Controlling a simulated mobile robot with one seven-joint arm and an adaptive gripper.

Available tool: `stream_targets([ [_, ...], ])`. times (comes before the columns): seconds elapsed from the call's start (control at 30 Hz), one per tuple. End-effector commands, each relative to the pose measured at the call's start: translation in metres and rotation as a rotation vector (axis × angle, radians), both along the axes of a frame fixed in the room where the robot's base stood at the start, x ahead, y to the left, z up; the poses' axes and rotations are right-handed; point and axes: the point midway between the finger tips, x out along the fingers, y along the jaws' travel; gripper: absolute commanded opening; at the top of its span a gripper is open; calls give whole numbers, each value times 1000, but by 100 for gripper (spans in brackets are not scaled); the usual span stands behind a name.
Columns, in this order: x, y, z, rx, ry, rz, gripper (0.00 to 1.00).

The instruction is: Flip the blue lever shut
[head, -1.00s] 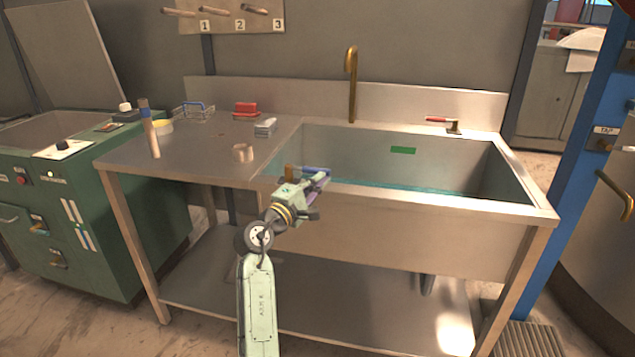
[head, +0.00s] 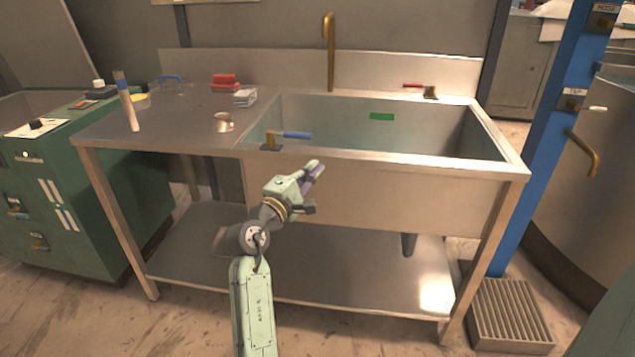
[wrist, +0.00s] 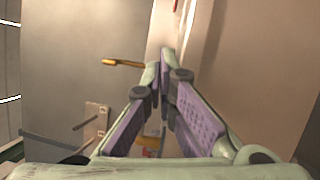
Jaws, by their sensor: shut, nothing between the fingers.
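The blue lever (head: 297,135) has a blue handle on a brass valve body at the front left rim of the sink (head: 400,162). The handle points right, roughly level along the front rim. My gripper (head: 317,167) is shut and empty, below and slightly right of the lever in the head view, with a visible gap between them. In the wrist view the purple-padded fingers (wrist: 163,80) are together. I cannot make out the blue lever in the wrist view.
A red-handled lever (head: 414,86) sits on the back right rim, and a brass faucet (head: 330,50) stands behind the sink. A metal cup (head: 223,122) and a brush-like tool (head: 126,100) stand on the left counter. A blue post (head: 555,120) rises at the right.

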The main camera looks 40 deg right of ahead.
Motion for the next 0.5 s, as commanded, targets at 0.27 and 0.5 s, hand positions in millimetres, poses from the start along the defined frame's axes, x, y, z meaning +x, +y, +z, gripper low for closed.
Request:
stream_targets([
  [0.27,-31,2,-4,-2,-1,1,0],
  [0.5,-34,2,-3,-1,-1,1,0],
])
